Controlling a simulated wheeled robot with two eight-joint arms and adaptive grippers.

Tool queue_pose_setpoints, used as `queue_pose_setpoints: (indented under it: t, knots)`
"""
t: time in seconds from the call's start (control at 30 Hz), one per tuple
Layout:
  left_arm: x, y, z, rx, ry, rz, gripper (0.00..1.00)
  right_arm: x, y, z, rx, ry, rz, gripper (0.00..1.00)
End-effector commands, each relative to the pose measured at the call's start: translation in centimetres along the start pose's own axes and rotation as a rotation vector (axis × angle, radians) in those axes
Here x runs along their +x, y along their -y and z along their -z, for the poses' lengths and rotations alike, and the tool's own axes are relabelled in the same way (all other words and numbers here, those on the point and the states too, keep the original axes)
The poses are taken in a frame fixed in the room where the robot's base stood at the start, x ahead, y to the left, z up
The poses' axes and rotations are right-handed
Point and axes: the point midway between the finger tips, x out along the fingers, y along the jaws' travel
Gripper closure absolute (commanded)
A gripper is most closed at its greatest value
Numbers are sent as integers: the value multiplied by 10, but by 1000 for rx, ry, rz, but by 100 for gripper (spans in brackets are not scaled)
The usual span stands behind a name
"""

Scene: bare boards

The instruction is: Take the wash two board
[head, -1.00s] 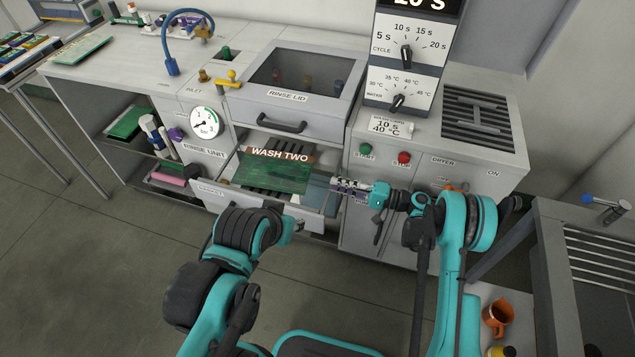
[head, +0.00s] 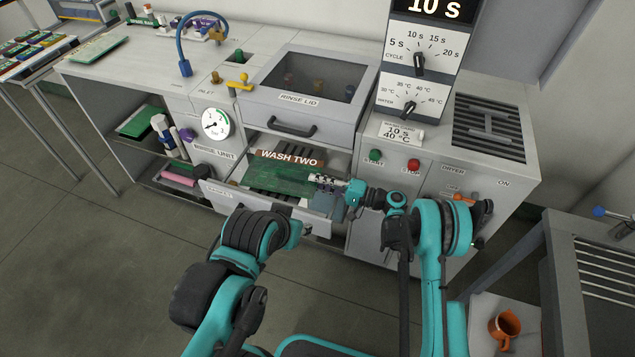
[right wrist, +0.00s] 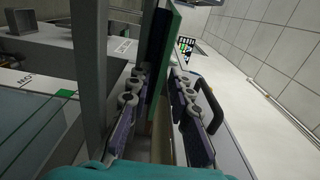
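The wash two board (head: 272,179), a green panel under a brown "WASH TWO" strip, stands tilted in the pulled-out basket drawer (head: 252,208) of the rinse unit. My right gripper (head: 322,181) is at the board's right edge. In the right wrist view, the green board (right wrist: 165,75) stands edge-on between the two fingers of this gripper (right wrist: 158,95). The fingers are apart on either side of it, and I see no firm clamping. My left gripper (head: 306,229) is by the drawer front, and its fingers are not clear.
The rinse lid (head: 308,82) above the drawer is closed. The start button (head: 374,157) and stop button (head: 413,166) are right of the drawer. A metal rack (head: 600,265) stands at the right, with an orange mug (head: 503,327) beside it. Open floor lies at the left.

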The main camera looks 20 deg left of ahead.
Motion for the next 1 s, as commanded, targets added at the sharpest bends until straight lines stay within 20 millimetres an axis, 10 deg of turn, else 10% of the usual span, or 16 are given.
queue_pose_setpoints:
  t: [0.37,1.0]
  knots:
    - [0,0,0,0,0,0,64,0,0,0,0,0,0,100]
    - [-8,0,6,0,0,0,64,0,26,0,0,0,1,100]
